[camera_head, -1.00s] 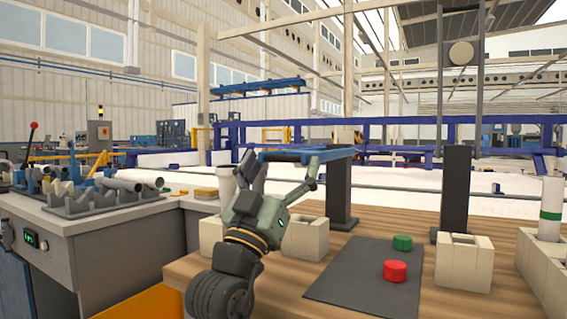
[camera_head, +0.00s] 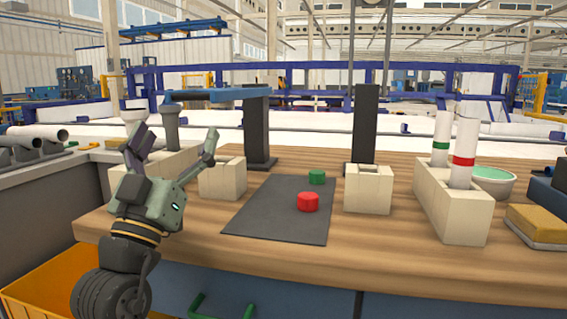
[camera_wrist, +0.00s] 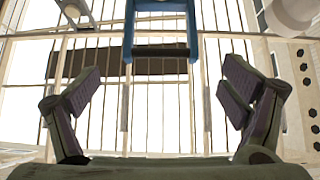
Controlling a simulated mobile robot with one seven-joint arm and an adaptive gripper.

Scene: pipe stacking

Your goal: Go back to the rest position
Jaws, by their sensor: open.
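My gripper (camera_head: 172,148) is open and empty at the left of the head view, raised over the left end of the wooden table (camera_head: 380,238). Its two fingers also stand wide apart in the wrist view (camera_wrist: 158,98), with only background and a blue frame between them. A red cap (camera_head: 308,202) and a green cap (camera_head: 316,177) rest on the dark mat (camera_head: 280,225), right of my gripper and apart from it. A white pipe with a green band (camera_head: 441,135) and a white pipe with a red band (camera_head: 464,150) stand upright in the long beige block holder (camera_head: 466,220).
Hollow beige blocks (camera_head: 368,192) and (camera_head: 222,182) stand beside the mat. Dark posts (camera_head: 366,125) and (camera_head: 256,130) rise behind them. A green bowl (camera_head: 494,180) and a yellow sponge-like block (camera_head: 540,224) are at the right. The table front is clear.

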